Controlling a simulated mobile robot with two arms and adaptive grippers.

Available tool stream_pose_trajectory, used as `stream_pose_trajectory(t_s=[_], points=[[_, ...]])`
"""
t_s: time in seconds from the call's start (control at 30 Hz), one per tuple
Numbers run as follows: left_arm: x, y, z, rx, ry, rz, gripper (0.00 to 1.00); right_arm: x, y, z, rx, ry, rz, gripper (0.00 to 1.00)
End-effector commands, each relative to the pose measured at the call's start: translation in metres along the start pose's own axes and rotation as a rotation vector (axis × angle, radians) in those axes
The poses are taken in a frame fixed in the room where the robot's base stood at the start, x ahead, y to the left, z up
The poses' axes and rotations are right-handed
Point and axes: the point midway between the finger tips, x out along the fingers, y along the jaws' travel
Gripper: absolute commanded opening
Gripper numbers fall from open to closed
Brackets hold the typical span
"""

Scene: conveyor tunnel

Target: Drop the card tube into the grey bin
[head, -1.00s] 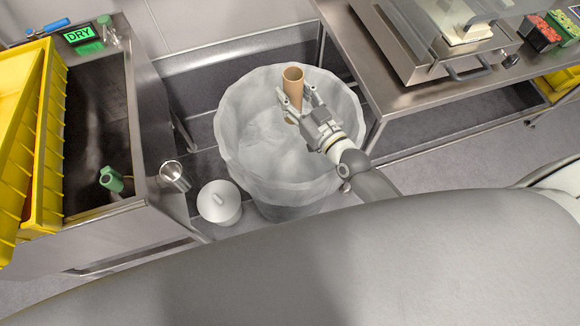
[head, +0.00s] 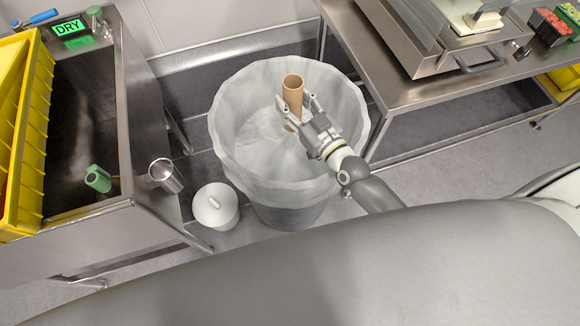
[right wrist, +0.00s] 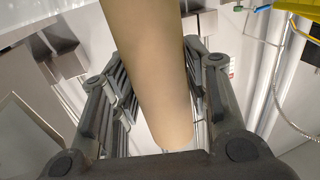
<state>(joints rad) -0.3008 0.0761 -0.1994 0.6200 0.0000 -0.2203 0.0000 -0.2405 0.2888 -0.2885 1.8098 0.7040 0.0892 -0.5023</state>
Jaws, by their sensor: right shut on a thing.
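The card tube (head: 293,92) is a brown hollow cylinder, held roughly upright. My right gripper (head: 296,110) is shut on it, with a finger on each side. In the right wrist view the tube (right wrist: 152,70) runs between the two fingers of the gripper (right wrist: 158,85). The grey bin (head: 235,165) is round, with a pale translucent liner folded over its rim. In the head view the tube and gripper appear over the bin's open mouth. The tube's lower end is partly hidden by the gripper. My left gripper is not in view.
A steel sink (head: 85,120) with a DRY sign (head: 70,27) and a yellow crate (head: 30,140) stands left. A steel cup (head: 165,175) sits at its edge. A steel table (head: 400,90) stands right.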

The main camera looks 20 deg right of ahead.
Motion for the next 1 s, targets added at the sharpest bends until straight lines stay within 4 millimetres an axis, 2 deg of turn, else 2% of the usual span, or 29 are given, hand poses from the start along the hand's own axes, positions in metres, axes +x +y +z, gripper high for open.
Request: stream_pose_trajectory(t_s=[0.07,0.1,0.3,0.67,0.83,1.0], points=[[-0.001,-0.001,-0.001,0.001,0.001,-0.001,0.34,0.000,0.000,-0.001,0.000,0.000,0.000,0.00],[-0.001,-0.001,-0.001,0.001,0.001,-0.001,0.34,0.000,0.000,-0.001,0.000,0.000,0.000,0.44],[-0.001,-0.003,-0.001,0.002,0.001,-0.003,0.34,0.000,0.000,-0.001,-0.001,0.000,0.000,0.68],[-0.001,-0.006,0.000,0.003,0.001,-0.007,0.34,0.000,0.000,-0.003,0.000,0.001,0.000,0.68],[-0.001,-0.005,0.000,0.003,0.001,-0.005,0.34,0.000,0.000,-0.020,0.002,0.003,0.001,0.68],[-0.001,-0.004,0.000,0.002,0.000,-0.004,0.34,0.000,0.000,-0.050,0.003,0.005,0.002,0.68]])
